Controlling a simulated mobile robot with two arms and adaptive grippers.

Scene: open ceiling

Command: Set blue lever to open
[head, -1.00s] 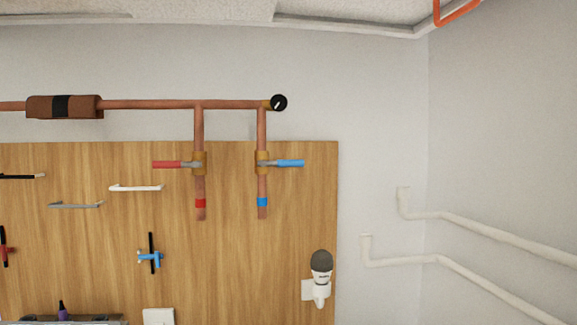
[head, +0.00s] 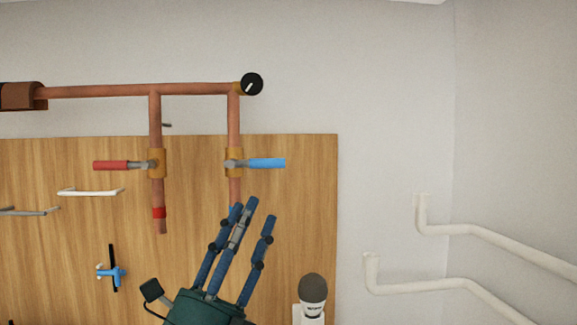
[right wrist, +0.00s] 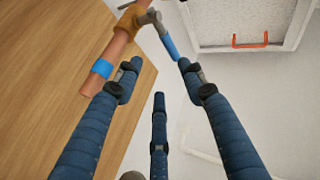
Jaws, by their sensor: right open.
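The blue lever (head: 266,163) sticks out to the right, level, from a brass valve (head: 234,163) on the right copper pipe. In the right wrist view the blue lever (right wrist: 169,45) shows beyond my fingertips, near the top. My right gripper (head: 252,210) is open and empty, its blue fingers pointing up just below the lever, apart from it in the head view. It also shows in the right wrist view (right wrist: 158,85) with its fingers spread. My left gripper is not in view.
A red lever (head: 110,165) sits level on the left copper pipe (head: 155,120). A microphone-like device (head: 313,292) is low on the board's right. White pipes (head: 480,235) run along the right wall. Space right of the blue lever is clear.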

